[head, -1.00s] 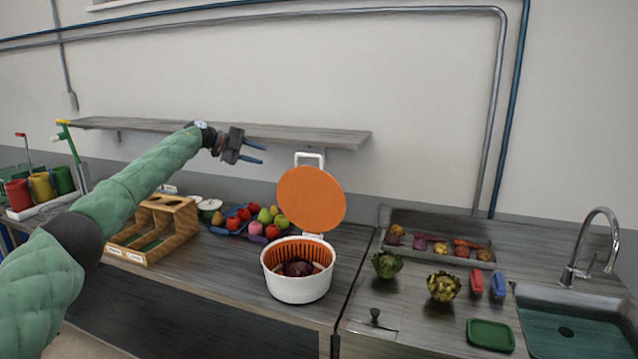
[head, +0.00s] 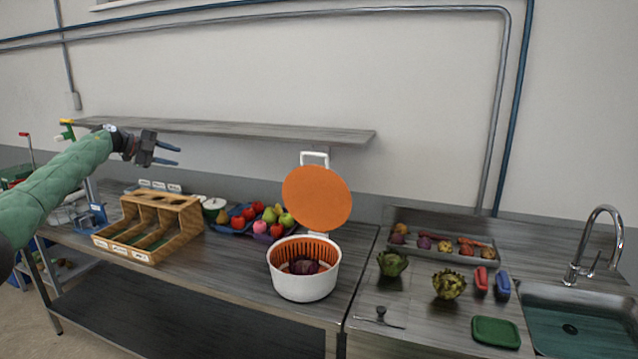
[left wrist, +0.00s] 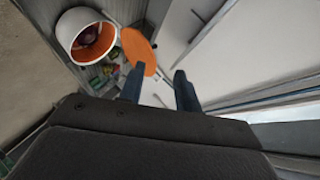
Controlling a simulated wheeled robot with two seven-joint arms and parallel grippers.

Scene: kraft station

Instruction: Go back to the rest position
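My left gripper (head: 170,155) is raised in the air at the left, above the wooden compartment box and in front of the wall shelf. Its two blue fingers are apart with nothing between them; they also show in the left wrist view (left wrist: 158,88). My right gripper is in neither view. A white bowl with an orange basket (head: 304,284) stands on the counter, its orange lid (head: 316,197) tilted up behind it. A dark purple vegetable (head: 303,265) lies inside.
A wooden box with compartments (head: 150,226) and a blue tray of fruit stand at the left. A wall shelf (head: 230,131) runs behind. Two artichokes, a vegetable tray (head: 440,247), a green lid (head: 496,332) and a sink (head: 575,322) are at the right.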

